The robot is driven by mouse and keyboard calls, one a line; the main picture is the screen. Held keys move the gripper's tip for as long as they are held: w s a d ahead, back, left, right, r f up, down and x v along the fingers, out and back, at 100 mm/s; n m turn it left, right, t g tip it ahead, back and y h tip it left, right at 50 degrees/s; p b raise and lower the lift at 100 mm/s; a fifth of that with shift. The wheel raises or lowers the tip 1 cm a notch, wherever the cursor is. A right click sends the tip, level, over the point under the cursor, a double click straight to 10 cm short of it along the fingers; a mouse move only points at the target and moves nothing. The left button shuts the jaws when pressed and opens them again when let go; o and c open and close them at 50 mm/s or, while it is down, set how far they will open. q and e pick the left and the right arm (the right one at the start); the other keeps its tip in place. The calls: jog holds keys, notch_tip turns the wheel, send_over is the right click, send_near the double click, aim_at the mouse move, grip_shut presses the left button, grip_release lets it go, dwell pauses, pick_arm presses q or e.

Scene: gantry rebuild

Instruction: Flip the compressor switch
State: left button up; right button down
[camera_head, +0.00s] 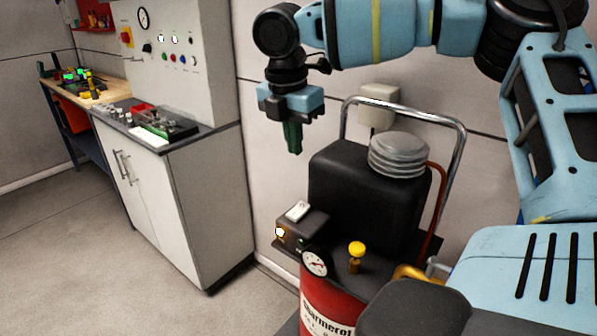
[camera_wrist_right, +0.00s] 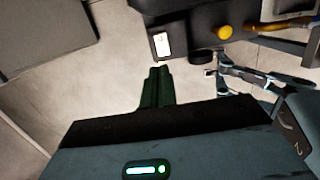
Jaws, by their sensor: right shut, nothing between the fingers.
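The compressor has a red tank (camera_head: 325,300) with a black motor housing (camera_head: 345,190) behind it. A small black switch box on the compressor carries a pale rocker switch (camera_head: 298,211) on top and a lit orange lamp on its front. The switch also shows in the right wrist view (camera_wrist_right: 161,44). My right gripper (camera_head: 294,150) hangs above the switch box with its green fingers pointing down, shut and empty. In the right wrist view its fingers (camera_wrist_right: 157,75) are together, apart from the switch. My left gripper is not in view.
A pressure gauge (camera_head: 314,262) and a yellow knob (camera_head: 356,249) sit close to the switch box. A chrome handle (camera_head: 461,150) rises behind the compressor. A grey cabinet (camera_head: 170,190) stands at the left, with open floor (camera_head: 100,260) before it.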

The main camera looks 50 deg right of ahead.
aim_at(302, 205)
jog(key=f, duration=0.4)
jog(key=d+f, duration=0.1)
jog(key=f, duration=0.4)
jog(key=d+f, duration=0.1)
jog(key=f, duration=0.3)
jog(key=shift+f, duration=0.3)
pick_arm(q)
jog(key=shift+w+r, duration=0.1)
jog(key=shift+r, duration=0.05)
